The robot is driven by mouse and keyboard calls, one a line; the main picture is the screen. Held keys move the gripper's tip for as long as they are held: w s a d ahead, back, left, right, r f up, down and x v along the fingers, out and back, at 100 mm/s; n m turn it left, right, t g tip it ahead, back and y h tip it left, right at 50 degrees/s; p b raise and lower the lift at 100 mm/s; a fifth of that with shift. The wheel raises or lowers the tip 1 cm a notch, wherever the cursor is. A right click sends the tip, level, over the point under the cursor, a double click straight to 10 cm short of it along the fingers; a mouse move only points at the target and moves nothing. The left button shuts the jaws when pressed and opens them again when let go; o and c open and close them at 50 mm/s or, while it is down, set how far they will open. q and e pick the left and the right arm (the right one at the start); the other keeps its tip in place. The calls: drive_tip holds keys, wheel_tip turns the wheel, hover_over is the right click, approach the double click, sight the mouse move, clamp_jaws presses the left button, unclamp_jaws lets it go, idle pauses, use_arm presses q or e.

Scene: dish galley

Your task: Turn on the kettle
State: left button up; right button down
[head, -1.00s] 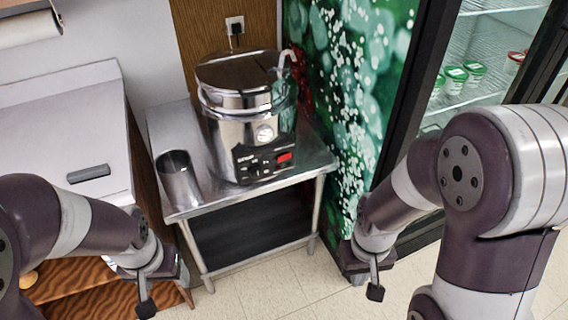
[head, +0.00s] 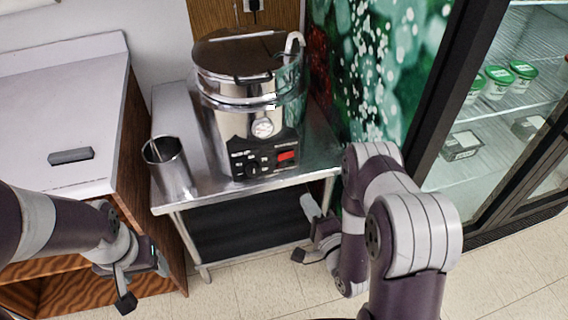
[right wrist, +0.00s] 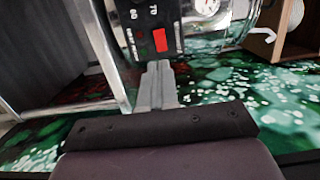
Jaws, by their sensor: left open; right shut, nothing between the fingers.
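The kettle (head: 235,110) is a large steel pot with a dark lid, standing on a steel table. Its black front panel has a dial, small knobs and a red switch (head: 288,156); the red switch also shows in the right wrist view (right wrist: 160,40). My right gripper (head: 306,198) is shut and empty, in front of the table's front right corner, apart from the kettle. In the right wrist view its fingertips (right wrist: 158,66) point towards the panel, just below the red switch in the picture. My left gripper (head: 162,264) is low at the left, away from the kettle.
A steel cup (head: 168,166) stands on the steel table (head: 205,196) left of the kettle. A white counter (head: 60,110) is at the left. A glass-door fridge (head: 500,110) with tubs stands at the right. A green patterned panel (head: 385,80) is behind my right arm.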

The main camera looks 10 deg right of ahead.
sight(281, 158)
drive_tip(key=w, duration=0.4)
drive_tip(key=w+a, duration=0.1)
drive_tip(key=w, duration=0.4)
drive_tip(key=w+a+p, duration=0.1)
drive_tip(key=w, duration=0.4)
drive_tip(key=shift+a, duration=0.15)
drive_tip(key=shift+a+f, duration=0.1)
